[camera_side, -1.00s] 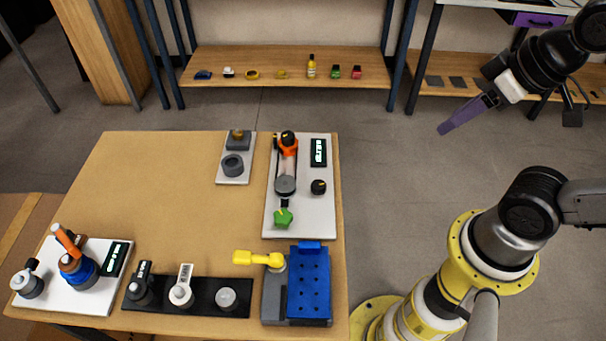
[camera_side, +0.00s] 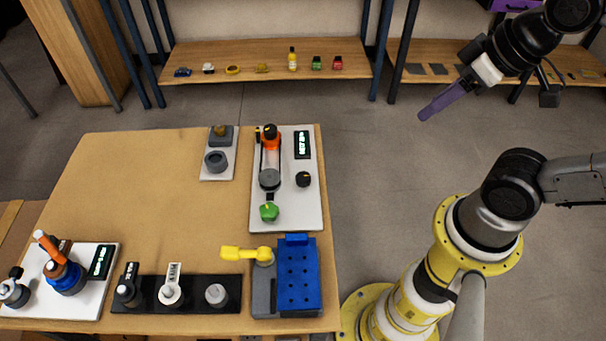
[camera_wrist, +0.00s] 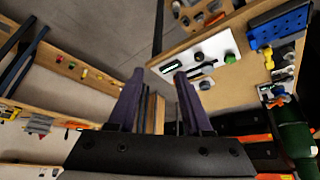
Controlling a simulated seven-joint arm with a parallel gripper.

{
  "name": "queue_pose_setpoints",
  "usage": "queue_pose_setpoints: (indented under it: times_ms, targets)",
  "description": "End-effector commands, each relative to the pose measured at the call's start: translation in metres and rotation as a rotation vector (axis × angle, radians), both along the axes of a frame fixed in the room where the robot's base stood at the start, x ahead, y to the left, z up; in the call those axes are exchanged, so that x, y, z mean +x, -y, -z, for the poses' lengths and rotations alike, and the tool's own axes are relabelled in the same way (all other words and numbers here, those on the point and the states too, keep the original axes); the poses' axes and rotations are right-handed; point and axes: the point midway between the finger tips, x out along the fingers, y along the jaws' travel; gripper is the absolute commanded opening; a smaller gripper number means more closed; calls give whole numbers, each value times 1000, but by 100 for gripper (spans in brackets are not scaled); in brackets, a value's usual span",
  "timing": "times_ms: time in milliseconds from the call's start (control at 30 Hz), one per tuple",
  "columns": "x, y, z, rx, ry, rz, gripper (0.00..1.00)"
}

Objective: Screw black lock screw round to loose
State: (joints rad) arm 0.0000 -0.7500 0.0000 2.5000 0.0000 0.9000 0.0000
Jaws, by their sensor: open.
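A white plate (camera_side: 285,217) on the wooden table carries a round black knob (camera_side: 303,179), a green knob (camera_side: 269,212), an orange and black part (camera_side: 270,138) and a small display. The black knob seems to fit the black lock screw, but other black parts stand on the table, so I cannot tell for sure. My gripper (camera_side: 424,115) is in the air right of the table, well away from the plate. In the wrist view its purple fingers (camera_wrist: 159,73) are apart and empty.
A blue block with holes (camera_side: 298,275) and a yellow handle (camera_side: 245,253) stand in front of the plate. A black strip (camera_side: 196,307) with several knobs and another white plate (camera_side: 77,308) lie front left. The table's middle is bare.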

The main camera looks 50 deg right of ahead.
Motion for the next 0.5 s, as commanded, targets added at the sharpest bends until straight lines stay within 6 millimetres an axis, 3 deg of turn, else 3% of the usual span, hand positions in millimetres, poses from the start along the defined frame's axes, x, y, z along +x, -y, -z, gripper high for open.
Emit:
queue_pose_setpoints:
  times_ms: [367, 500]
  targets:
    - [0, 0, 0, 0, 0, 0, 50]
    - [0, 0, 0, 10, 0, 19, 69]
